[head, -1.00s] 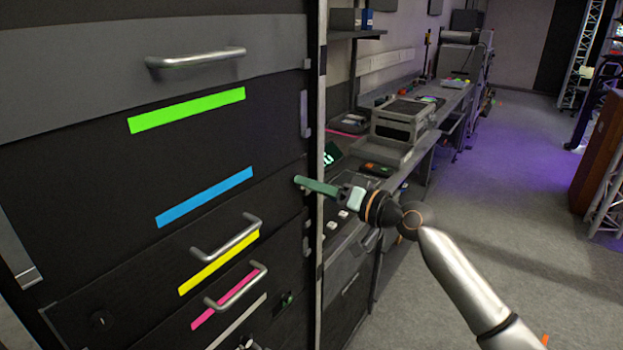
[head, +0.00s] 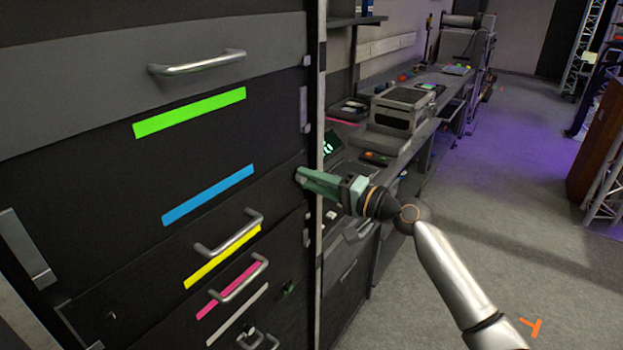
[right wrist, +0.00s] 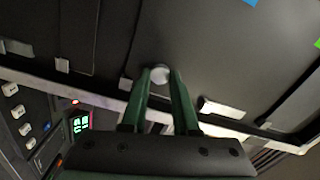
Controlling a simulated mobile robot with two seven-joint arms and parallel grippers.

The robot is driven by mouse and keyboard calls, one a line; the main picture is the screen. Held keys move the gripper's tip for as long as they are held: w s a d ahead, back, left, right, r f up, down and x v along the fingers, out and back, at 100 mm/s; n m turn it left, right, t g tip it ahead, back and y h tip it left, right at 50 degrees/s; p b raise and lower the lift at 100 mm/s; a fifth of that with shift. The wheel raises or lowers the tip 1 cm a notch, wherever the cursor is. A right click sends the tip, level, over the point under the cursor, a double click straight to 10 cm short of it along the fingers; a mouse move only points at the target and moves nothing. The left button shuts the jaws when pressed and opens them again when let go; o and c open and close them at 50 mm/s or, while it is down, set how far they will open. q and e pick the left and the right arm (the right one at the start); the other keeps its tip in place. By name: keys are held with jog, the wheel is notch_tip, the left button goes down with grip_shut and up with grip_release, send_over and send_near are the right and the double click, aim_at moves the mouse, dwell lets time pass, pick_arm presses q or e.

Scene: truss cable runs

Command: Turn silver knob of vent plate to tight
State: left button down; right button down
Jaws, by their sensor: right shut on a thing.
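The silver knob (right wrist: 160,74) shows in the right wrist view as a small round pale disc on a dark panel. It sits between the tips of my right gripper (right wrist: 161,80), whose two green fingers are shut on it. In the head view the right gripper (head: 301,176) reaches from the right to the right-hand edge of the dark cabinet front (head: 190,145), and its fingers cover most of the knob. No marking for tight can be read. My left gripper is not in view.
The cabinet has bar handles (head: 197,62) and coloured strips, among them a green one (head: 190,112) and a blue one (head: 208,194). A workbench with a grey box (head: 402,108) runs behind my right gripper. Open floor (head: 480,200) lies to the right.

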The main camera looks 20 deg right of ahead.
dwell(0.4)
jog(key=c, duration=0.7)
grip_release()
jog(key=shift+o, duration=0.2)
jog(key=b+v, duration=0.3)
jog(key=v, duration=0.9)
jog(key=shift+s+d, duration=0.2)
jog(key=shift+s, duration=0.05)
jog(key=shift+f, duration=0.1)
